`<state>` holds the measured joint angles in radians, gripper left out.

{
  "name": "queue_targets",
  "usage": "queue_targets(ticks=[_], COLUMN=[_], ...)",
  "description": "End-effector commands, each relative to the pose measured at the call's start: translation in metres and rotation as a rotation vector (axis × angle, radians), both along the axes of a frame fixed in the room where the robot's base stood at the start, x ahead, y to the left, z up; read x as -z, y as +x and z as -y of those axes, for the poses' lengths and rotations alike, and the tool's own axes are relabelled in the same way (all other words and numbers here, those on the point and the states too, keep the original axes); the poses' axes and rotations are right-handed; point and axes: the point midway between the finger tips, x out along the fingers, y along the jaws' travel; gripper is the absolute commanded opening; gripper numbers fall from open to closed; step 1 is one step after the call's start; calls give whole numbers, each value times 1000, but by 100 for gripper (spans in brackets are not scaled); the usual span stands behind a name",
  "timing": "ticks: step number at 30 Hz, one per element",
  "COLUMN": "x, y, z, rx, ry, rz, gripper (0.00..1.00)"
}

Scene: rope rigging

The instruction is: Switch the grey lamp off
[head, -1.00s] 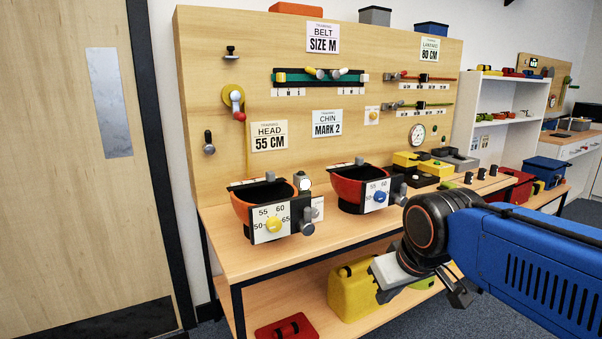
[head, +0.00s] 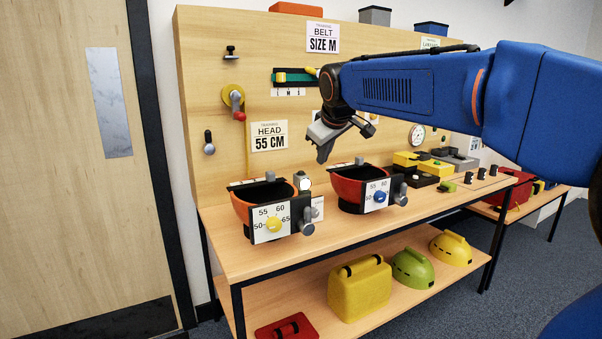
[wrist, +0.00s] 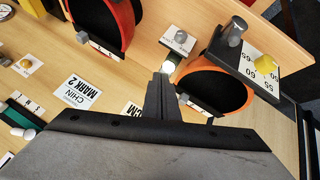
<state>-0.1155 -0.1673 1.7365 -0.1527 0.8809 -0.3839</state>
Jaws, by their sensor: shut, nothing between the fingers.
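A small round lamp (head: 303,181) with a dark grey rim stands between the two bowl-shaped helmet shells on the bench.
An orange-lined shell (head: 265,204) with a yellow dial stands left of the lamp. A red shell (head: 350,188) with a blue dial stands right, below my gripper. The pegboard panel (head: 220,85) rises behind. The bench front edge (head: 330,251) is clear.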

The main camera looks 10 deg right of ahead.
Motion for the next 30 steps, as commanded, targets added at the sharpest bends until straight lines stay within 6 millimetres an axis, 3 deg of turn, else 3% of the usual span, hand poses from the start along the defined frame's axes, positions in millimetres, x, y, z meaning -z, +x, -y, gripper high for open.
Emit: queue_targets(ticks=[1, 6, 12, 18, 30], x=[-6, -26, -40, -45, -44], y=[18, 68, 107, 120, 120], z=[-4, -17, -27, -31, -32], rx=[-16, -70, -112, -126, -127], ry=[-14, -63, -103, -118, -119], rz=[9, 46, 75, 87, 87], gripper=[0, 0, 0, 0, 0])
